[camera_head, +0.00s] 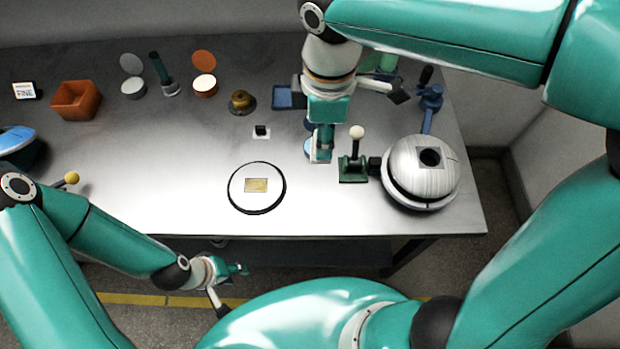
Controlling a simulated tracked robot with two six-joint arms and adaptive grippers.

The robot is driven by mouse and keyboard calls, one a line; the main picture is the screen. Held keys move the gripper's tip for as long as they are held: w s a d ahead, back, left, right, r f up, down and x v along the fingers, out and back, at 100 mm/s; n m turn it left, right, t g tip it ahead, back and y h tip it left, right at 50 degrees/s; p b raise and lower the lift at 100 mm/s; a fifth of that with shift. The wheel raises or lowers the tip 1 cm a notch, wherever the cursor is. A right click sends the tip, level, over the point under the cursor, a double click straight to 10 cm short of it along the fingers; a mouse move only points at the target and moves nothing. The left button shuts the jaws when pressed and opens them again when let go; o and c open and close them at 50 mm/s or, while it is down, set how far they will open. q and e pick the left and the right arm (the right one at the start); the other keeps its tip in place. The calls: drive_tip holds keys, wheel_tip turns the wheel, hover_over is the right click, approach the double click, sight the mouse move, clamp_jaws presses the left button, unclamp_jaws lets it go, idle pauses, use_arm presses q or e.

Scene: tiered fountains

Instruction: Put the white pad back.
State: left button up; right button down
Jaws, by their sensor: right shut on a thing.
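I cannot tell which is the white pad. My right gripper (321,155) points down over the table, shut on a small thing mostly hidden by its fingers. My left gripper (232,286) is open and empty before the table's front edge.
An orange box (76,101), brass piece (242,101) and dark green post (159,68) stand at the back.

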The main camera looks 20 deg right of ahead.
wheel_tip(320, 180, down, 20)
drive_tip(key=shift+w+a+r+b, duration=0.1)
drive_tip(key=shift+a+r+b, duration=0.1)
drive_tip(key=shift+b, duration=0.4)
drive_tip(key=c, duration=0.8)
unclamp_jaws()
drive_tip(key=shift+o, duration=0.2)
wheel_tip(320, 180, up, 12)
drive_tip(key=shift+p, duration=0.45)
